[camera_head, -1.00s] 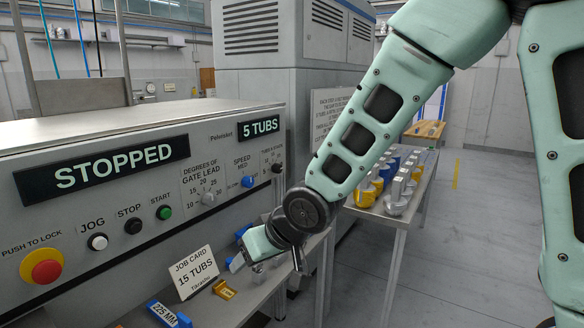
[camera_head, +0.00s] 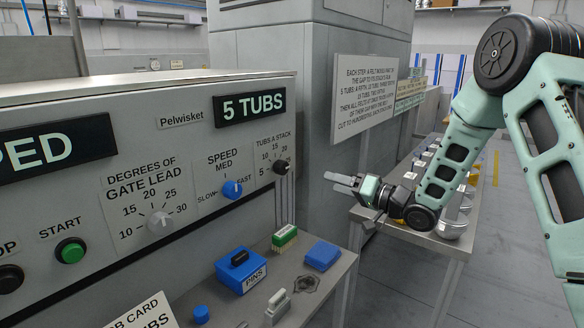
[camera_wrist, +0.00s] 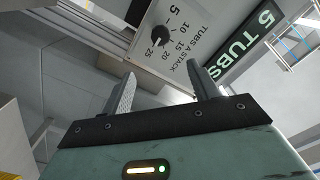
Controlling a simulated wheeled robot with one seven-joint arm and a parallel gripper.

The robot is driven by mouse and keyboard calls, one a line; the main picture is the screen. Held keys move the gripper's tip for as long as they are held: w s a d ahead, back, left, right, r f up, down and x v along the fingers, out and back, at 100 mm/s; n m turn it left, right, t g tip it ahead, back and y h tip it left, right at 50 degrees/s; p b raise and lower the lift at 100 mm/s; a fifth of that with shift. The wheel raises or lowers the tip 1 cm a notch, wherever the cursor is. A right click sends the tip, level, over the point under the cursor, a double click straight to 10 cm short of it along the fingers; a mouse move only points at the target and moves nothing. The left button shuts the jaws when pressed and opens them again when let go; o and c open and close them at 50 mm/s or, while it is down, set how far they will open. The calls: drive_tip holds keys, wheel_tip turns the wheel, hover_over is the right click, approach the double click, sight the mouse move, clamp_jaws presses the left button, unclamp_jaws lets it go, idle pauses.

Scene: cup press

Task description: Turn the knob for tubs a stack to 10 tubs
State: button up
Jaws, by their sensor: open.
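The black tubs-a-stack knob (camera_head: 281,167) sits at the right end of the machine's front panel, under the "5 TUBS" display (camera_head: 250,106). In the wrist view the knob (camera_wrist: 158,43) shows with its scale from 5 to 25, just beyond the fingertips. Its pointer is too small to read surely. My gripper (camera_head: 343,183) is right of the knob in the head view, apart from it, with fingers pointing left. In the wrist view my gripper (camera_wrist: 160,72) is open and empty, the knob appearing between the finger directions.
The gate lead knob (camera_head: 160,222) and blue speed knob (camera_head: 232,189) are left on the panel. Below, a shelf holds a blue pins box (camera_head: 241,270), a green-and-white block (camera_head: 284,238) and a blue block (camera_head: 322,255). A side table stands behind my arm.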

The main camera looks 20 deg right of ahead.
sight(285, 168)
drive_tip(key=p+x, duration=0.3)
drive_tip(key=x, duration=1.4)
drive_tip(key=shift+s, duration=0.15)
drive_tip(key=shift+c, duration=0.2)
drive_tip(key=c, duration=0.9)
